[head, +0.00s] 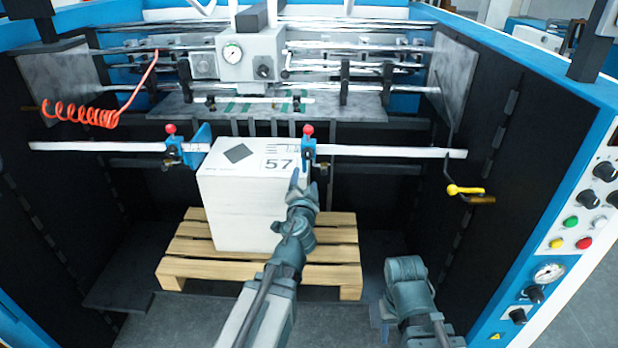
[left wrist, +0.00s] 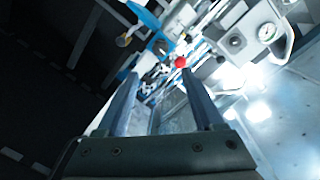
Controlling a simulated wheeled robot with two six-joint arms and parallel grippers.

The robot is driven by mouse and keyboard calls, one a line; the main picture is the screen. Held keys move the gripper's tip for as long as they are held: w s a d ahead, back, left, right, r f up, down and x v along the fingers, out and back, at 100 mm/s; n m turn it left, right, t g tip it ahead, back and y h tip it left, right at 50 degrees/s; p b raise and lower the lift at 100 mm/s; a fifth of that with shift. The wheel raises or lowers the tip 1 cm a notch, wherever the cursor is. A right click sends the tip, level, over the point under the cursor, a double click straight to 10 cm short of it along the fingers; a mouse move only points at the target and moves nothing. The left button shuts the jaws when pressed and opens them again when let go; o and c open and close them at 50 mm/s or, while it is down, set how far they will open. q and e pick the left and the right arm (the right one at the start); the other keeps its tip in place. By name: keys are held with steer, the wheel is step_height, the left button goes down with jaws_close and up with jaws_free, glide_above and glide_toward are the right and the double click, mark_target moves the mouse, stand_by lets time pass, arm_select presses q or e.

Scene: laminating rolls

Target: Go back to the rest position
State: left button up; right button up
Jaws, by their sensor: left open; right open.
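My left gripper (head: 303,182) is in front of the right side of the white stack (head: 245,215) marked 57, just below the red-knobbed right side guide (head: 308,145). In the left wrist view its two fingers (left wrist: 165,100) stand apart with nothing between them. A red knob (left wrist: 181,62) shows beyond their tips. I cannot tell whether the fingers touch the stack or the guide. My right arm is at the lower right of the head view, low and folded. No fingers of its gripper can be made out there.
The stack stands on a wooden pallet (head: 185,262) inside the machine bay. A white cross bar (head: 400,152) carries both side guides. A left guide (head: 187,150), a red coiled hose (head: 80,114) and a yellow handle (head: 465,190) are around it. A button panel (head: 580,225) is on the right.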

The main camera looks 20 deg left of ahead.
arm_select(q)
steer(key=s+d+f+n+g, duration=0.2)
steer(key=s+d+f+g, duration=0.15)
steer(key=f, duration=0.35)
steer(key=s+d+f+n+g, duration=0.2)
steer(key=s+d+f+g, duration=0.1)
steer(key=s+f+g, duration=0.3)
steer(key=s+d+f+m+g+h, duration=0.1)
steer(key=s+d+f+g, duration=0.2)
steer(key=s+d, duration=0.3)
steer(key=s+d+f+m+g+h, duration=0.1)
steer(key=s+d+f+g, duration=0.3)
steer(key=s, duration=0.5)
steer(key=shift+s+d+h, duration=0.2)
steer(key=shift+d+h, duration=0.4)
steer(key=shift+d, duration=0.45)
